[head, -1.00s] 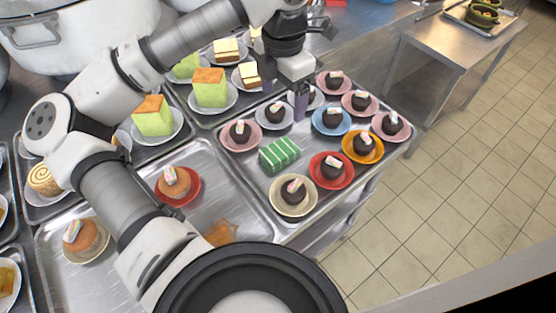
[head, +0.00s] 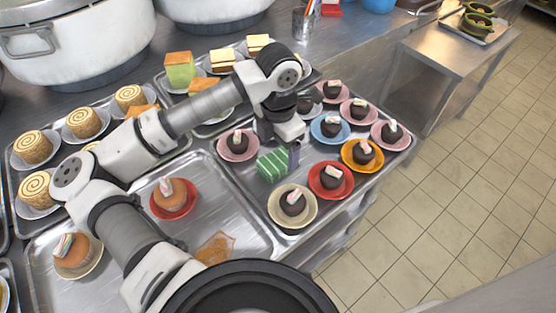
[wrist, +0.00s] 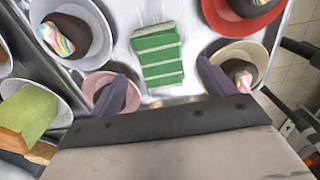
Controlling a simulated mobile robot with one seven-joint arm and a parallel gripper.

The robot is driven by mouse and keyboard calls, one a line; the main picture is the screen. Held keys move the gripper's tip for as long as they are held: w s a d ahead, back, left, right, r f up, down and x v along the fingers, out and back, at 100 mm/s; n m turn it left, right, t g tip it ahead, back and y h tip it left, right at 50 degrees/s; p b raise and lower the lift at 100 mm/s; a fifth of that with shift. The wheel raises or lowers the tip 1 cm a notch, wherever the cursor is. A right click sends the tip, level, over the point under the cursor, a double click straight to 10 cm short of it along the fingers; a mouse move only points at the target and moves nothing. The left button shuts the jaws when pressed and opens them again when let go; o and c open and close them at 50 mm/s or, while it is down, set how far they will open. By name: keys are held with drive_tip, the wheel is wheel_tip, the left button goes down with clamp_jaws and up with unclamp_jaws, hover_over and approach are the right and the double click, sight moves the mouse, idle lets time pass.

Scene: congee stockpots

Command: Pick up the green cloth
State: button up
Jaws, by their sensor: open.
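The green cloth (head: 271,166) is a small folded block with white stripes, lying on a metal tray among plated desserts. It also shows in the wrist view (wrist: 158,56), beyond and between my two fingers. My gripper (head: 285,150) is over the tray beside the cloth in the head view, and part of it hides the cloth's far right side. In the wrist view my gripper (wrist: 168,85) is open and empty, with its fingers apart and the cloth not held.
Chocolate desserts on plates crowd the cloth: a pink plate (head: 238,146), a cream plate (head: 292,206), a red plate (head: 330,181) and a blue plate (head: 329,128). A neighbouring tray (head: 225,205) has bare metal. Large white pots (head: 75,35) stand at the back left.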

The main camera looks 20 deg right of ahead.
sight(278, 159)
drive_tip(key=shift+f+p, duration=0.6)
drive_tip(key=shift+f, duration=1.5)
drive_tip(key=c, duration=1.1)
drive_tip(key=shift+r, duration=0.15)
wheel_tip(278, 159, up, 20)
drive_tip(key=b, duration=0.3)
